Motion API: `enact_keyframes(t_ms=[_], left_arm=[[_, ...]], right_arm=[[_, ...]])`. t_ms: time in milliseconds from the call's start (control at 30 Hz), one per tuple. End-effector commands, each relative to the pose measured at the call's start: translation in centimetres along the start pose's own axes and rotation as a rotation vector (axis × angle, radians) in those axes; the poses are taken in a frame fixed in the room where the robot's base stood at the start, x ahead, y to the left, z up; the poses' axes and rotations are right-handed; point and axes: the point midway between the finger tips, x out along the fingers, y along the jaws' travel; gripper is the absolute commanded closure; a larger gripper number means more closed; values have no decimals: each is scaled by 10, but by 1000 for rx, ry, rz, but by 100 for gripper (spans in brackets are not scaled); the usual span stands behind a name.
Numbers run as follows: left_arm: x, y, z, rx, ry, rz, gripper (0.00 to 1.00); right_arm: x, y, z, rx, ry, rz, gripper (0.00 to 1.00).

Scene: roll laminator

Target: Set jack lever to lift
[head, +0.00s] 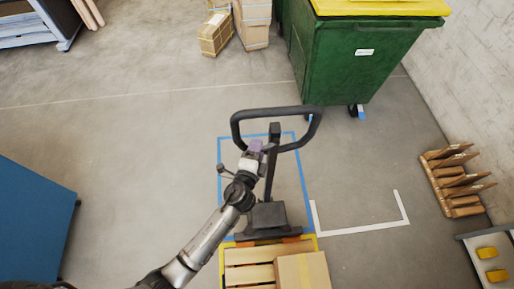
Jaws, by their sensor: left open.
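The pallet jack's black loop handle (236,132) stands on a dark upright tiller (271,170), above the jack's dark base block (267,216). My left gripper (257,146) is open, just left of the tiller and below the loop's lower bar. Its fingertips are small and overlap the handle area, so I cannot tell whether they touch anything. I cannot make out the jack lever clearly; the gripper and wrist may cover it. My right gripper is not in view.
Blue floor tape (220,160) frames the jack. A yellow-edged pallet (248,274) with a cardboard box (303,270) sits at the bottom. A green bin (345,65) stands behind, a blue cabinet (30,225) left, and a wooden rack (460,180) right. Floor left of the jack is clear.

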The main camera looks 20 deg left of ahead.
Motion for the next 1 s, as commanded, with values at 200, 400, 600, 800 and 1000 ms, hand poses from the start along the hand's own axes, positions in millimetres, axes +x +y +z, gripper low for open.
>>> enact_keyframes(t_ms=[200,400,600,800,1000], left_arm=[[2,0,0,0,0,1,53],[2,0,0,0,0,1,60],[2,0,0,0,0,1,79],[2,0,0,0,0,1,98],[2,0,0,0,0,1,100]], right_arm=[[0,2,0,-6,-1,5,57],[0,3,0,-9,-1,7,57],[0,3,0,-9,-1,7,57],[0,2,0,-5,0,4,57],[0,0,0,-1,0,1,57]])
